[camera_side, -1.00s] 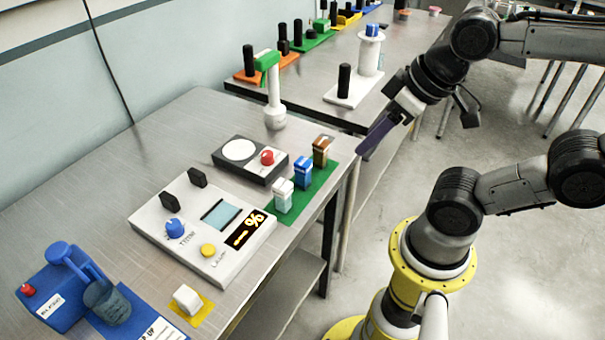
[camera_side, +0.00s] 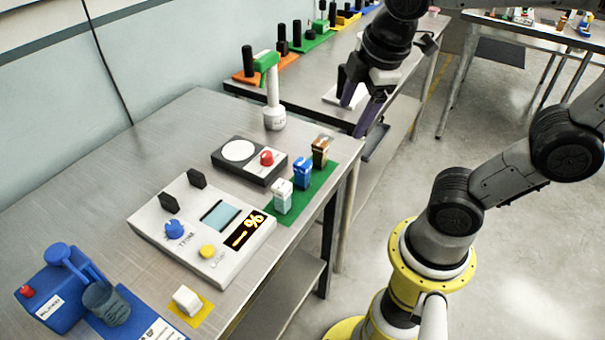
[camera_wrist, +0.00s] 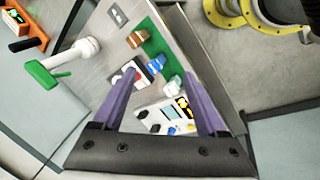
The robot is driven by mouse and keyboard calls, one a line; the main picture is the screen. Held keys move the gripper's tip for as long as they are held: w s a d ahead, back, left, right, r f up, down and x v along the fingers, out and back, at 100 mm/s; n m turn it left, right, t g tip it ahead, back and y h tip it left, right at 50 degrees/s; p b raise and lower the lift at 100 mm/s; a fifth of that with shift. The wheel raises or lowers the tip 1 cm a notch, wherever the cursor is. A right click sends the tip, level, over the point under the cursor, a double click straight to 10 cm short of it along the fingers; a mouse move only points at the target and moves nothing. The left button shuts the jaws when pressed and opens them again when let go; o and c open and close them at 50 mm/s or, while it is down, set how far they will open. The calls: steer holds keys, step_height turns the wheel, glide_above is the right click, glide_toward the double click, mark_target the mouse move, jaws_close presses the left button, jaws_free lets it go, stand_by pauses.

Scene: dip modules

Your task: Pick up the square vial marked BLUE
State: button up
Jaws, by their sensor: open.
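The blue square vial (camera_side: 302,172) stands upright on a green mat (camera_side: 323,179) at the table's right edge, between a white vial (camera_side: 282,196) and a brown vial (camera_side: 320,151). My gripper (camera_side: 357,116) is open and empty, above and beyond the vials, near the table's far right corner. In the wrist view, the purple fingers of my gripper (camera_wrist: 160,108) are spread wide. The blue vial (camera_wrist: 148,51) and the brown vial (camera_wrist: 137,38) show beyond the fingers, with the white vial (camera_wrist: 171,85) nearer. No marking on the vials is readable.
A black scale-like device (camera_side: 249,160) with a red knob sits left of the vials. A white panel (camera_side: 205,228) with knobs and display is nearer. A green-topped white stand (camera_side: 273,105) rises behind. A second table (camera_side: 318,84) lies beyond a gap.

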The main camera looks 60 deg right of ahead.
steer(key=w+a+f+n+g+h, duration=0.2)
steer(key=w+f+n, duration=0.1)
steer(key=w+n, duration=0.4)
steer(key=n+g, duration=0.1)
steer(key=g, duration=0.1)
glide_toward(299, 165)
steer(key=f, duration=0.2)
steer(key=shift+h, duration=0.4)
steer(key=x, duration=0.7)
steer(key=shift+d+f, duration=0.1)
steer(key=shift+f, duration=0.15)
steer(key=shift+x, duration=2.6)
steer(key=shift+d+r, duration=0.15)
jaws_close()
